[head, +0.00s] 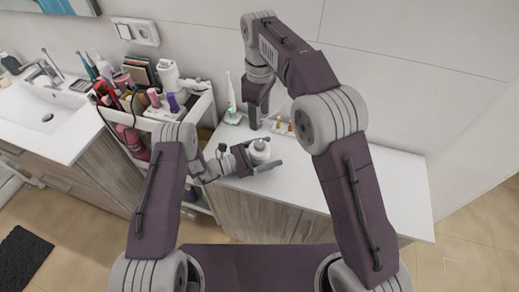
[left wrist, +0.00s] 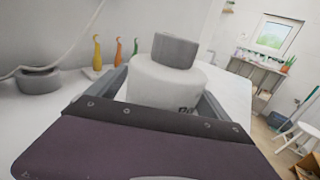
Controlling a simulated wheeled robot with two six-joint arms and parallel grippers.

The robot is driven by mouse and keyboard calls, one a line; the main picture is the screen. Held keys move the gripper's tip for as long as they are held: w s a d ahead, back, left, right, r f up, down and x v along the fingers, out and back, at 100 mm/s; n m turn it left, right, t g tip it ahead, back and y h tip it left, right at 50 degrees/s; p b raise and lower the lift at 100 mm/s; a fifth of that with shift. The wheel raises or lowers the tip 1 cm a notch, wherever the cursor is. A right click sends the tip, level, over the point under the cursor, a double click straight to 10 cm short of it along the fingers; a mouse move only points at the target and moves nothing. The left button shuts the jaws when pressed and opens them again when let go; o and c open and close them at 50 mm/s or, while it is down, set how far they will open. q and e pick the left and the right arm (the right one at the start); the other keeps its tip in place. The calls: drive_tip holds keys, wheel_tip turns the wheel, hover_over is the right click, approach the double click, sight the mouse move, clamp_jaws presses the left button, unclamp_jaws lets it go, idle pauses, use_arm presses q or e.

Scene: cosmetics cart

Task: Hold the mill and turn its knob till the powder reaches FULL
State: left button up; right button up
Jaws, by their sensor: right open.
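The mill (head: 260,149) stands on the white counter, with a pale round body. In the left wrist view its white body (left wrist: 160,85) carries a grey cylindrical knob (left wrist: 175,50) on top. My left gripper (head: 262,160) has its fingers on both sides of the mill body and looks closed on it, below the knob. The powder and any FULL mark cannot be made out. My right gripper (head: 257,116) points down, open and empty, behind and slightly left of the mill, apart from the knob.
An electric toothbrush (head: 231,95) stands on the counter left of my right gripper. Small bottles (head: 282,127) stand behind the mill. A crowded cosmetics cart (head: 198,108) is at the left, beside a sink (head: 45,118). The counter's right side (head: 385,185) is clear.

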use_arm(q)
drive_tip(key=v, duration=1.2)
